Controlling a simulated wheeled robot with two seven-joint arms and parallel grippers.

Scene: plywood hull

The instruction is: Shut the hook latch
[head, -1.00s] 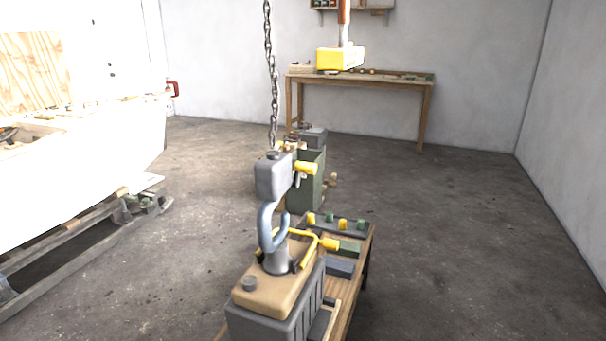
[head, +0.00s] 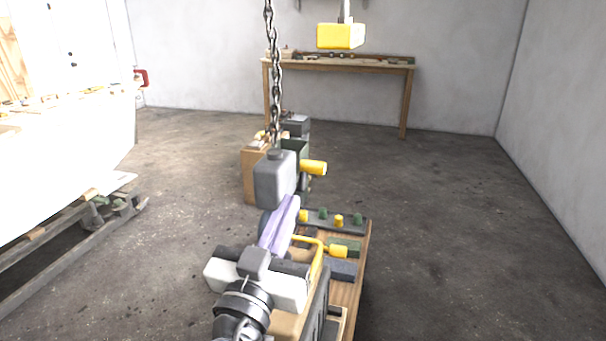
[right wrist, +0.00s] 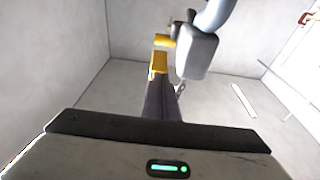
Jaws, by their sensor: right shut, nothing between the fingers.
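The grey hook block (head: 275,180) hangs from a chain above a workbench. A yellow-gripped latch lever (head: 313,167) sticks out from its right side. My right gripper (head: 288,204) is shut and empty, its fingers reaching up just below the block and covering most of the hook. I cannot tell whether they touch it. In the right wrist view the block (right wrist: 197,55) shows beyond the fingers to the right, with part of the blue-grey hook (right wrist: 213,12) above it. A yellow piece (right wrist: 165,40) shows beside the block. Whether the latch closes the hook mouth is hidden. My left gripper is out of view.
A yellow bent bar (head: 338,251) with a grip lies under the hook, over the bench (head: 352,290). A rack with several coloured knobs (head: 339,221) stands behind. The white hull (head: 60,150) is at left; floor on the right is clear.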

